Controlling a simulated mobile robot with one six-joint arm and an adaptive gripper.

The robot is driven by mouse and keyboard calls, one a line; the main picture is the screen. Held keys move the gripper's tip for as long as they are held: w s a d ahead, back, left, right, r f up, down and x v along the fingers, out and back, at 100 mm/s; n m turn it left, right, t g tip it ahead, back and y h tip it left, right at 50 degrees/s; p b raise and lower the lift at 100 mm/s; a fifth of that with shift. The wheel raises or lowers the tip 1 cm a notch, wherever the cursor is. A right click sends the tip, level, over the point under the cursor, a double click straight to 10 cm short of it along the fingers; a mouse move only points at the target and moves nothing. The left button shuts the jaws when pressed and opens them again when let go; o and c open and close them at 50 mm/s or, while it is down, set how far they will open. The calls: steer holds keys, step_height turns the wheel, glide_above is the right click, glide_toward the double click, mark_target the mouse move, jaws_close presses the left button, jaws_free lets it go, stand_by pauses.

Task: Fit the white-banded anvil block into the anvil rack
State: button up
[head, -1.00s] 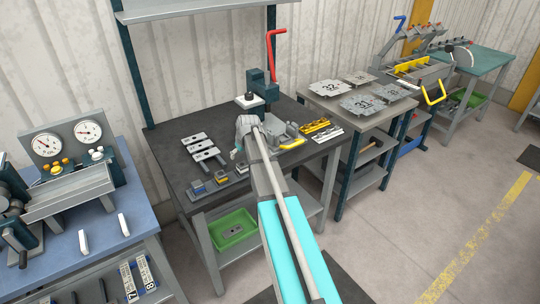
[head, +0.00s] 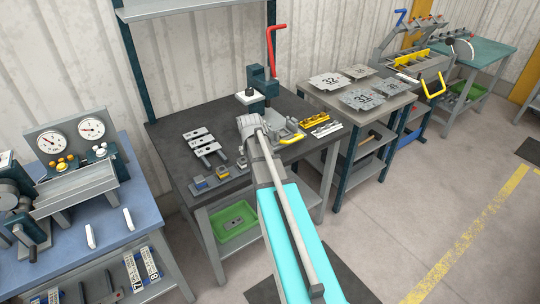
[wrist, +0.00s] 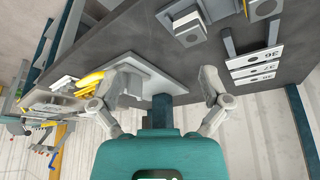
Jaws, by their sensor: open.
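My gripper is open and empty over the dark bench; its fingers are spread wide in the wrist view (wrist: 165,88). In the head view my arm hides most of it. On the bench's front part a low grey strip, seemingly the anvil rack (head: 211,188), carries small blocks: one blue-banded (head: 199,183) and one yellow-banded (head: 222,173). A paler block (head: 241,163) stands by the strip's right end, probably the white-banded one; its band is too small to be sure. It seems to show in the wrist view (wrist: 188,30), apart from my fingers.
A teal press with a red lever (head: 270,80) stands at the back of the bench. Numbered plates (head: 203,142) lie left of my arm. Yellow toothed pieces (head: 315,121) lie to the right. A green tray (head: 232,220) is on the shelf below.

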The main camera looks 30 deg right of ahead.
steer(key=s+d+r+m+g+h+p, duration=0.1)
steer(key=s+r+m+p, duration=0.3)
steer(key=s+m, duration=0.4)
steer(key=shift+s+r+g+h, duration=0.2)
steer(key=shift+s+g+h, duration=0.4)
steer(key=shift+s, duration=0.55)
stand_by(0.3)
steer(key=s+a+n+y, duration=0.1)
steer(key=a+n, duration=0.3)
steer(key=a, duration=0.4)
steer(key=s+a+f+n+g+y, duration=0.1)
steer(key=s+a+n, duration=0.3)
steer(key=a, duration=0.4)
steer(key=s+a+n+y, duration=0.2)
steer(key=a+n, duration=0.4)
steer(key=a, duration=0.2)
steer(key=shift+s+a+f+g, duration=0.2)
steer(key=shift+s+a+g, duration=0.05)
steer(key=shift+a+g, duration=0.1)
